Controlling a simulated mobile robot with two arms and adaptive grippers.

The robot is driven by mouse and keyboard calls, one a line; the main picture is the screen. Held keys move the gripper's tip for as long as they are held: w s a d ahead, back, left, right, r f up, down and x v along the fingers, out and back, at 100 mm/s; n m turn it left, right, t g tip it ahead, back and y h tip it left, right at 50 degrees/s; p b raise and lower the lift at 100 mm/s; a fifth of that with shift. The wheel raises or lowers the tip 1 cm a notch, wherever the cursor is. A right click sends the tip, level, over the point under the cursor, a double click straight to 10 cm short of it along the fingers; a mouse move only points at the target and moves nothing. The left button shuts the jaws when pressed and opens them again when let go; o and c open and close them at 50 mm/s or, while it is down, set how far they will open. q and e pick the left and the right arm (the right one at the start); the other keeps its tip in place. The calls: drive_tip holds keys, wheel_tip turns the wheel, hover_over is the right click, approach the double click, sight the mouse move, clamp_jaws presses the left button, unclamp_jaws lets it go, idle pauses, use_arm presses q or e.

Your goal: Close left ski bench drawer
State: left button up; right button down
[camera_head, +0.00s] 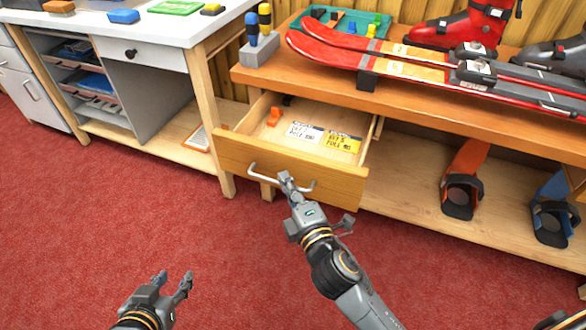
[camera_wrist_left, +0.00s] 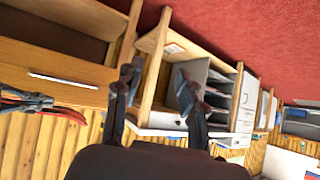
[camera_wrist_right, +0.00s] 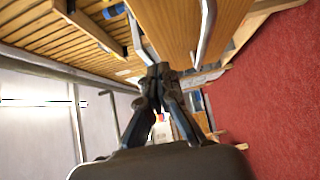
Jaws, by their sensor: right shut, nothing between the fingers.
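The left ski bench drawer (camera_head: 290,165) is pulled out of the bench, with its inside visible. Its wooden front carries a light bar handle (camera_head: 262,176). My right gripper (camera_head: 285,178) is shut and empty at the handle; I cannot tell whether it touches it. In the right wrist view its closed fingertips (camera_wrist_right: 158,70) are close to the drawer's wooden front (camera_wrist_right: 185,25) and the handle (camera_wrist_right: 207,28). My left gripper (camera_head: 174,280) is open and empty over the red floor, well away from the drawer. It also shows open in the left wrist view (camera_wrist_left: 158,75).
Inside the drawer lie an orange piece (camera_head: 274,116) and labelled cards (camera_head: 342,142). Red skis (camera_head: 400,65) and boots (camera_head: 468,25) are on the bench top (camera_head: 400,95). Bindings (camera_head: 462,190) stand on the lower shelf. A white workbench (camera_head: 130,35) stands left. The red floor in front is clear.

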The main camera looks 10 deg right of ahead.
sight(286, 157)
use_arm(q)
drive_tip(key=shift+w+d+r+t, duration=0.25)
drive_tip(key=shift+w+r+t, duration=0.25)
drive_tip(key=shift+w+r, duration=0.2)
use_arm(e)
drive_tip(key=shift+w+d, duration=0.55)
drive_tip(key=shift+w, duration=0.35)
drive_tip(key=shift+w+d, duration=0.55)
drive_tip(key=shift+w, duration=0.35)
use_arm(q)
drive_tip(key=s+a+f+g+y+p, duration=0.1)
drive_tip(key=s+f+g, duration=0.4)
drive_tip(key=s, duration=0.1)
drive_tip(key=shift+s+a+p, duration=0.3)
drive_tip(key=shift+a+p, duration=0.05)
use_arm(e)
drive_tip(key=w+d, duration=1)
drive_tip(key=w, duration=0.5)
drive_tip(key=shift+d, duration=0.1)
